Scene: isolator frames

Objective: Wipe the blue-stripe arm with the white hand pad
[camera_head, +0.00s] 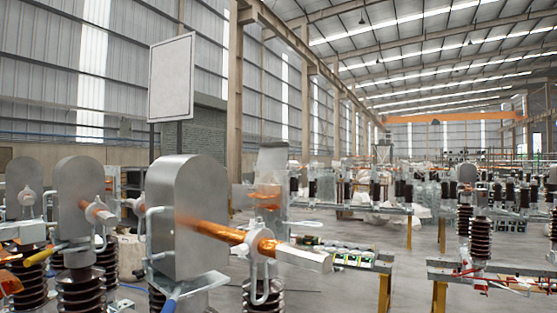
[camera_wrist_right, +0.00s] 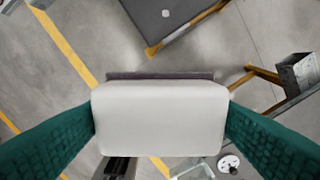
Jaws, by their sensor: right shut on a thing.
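In the right wrist view, my right gripper (camera_wrist_right: 161,112) has its two green fingers shut on the sides of the white hand pad (camera_wrist_right: 160,125). A dark strip shows along the pad's far edge. The pad is seen above the grey floor, touching nothing that I can make out. In the head view, a blue piece (camera_head: 170,304) shows low at the front, by a thin silver bar; whether it is the stripe of the blue-stripe arm I cannot tell. A copper-coloured arm (camera_head: 215,229) runs from the large rounded metal plate to a silver block. Neither gripper shows in the head view.
A rounded metal plate (camera_head: 188,210) and brown ribbed insulators (camera_head: 80,290) crowd the left. A yellow piece (camera_head: 40,256) is at the far left. Frames with yellow legs (camera_head: 385,292) stand right. In the wrist view, a grey panel (camera_wrist_right: 175,22) lies beyond the pad.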

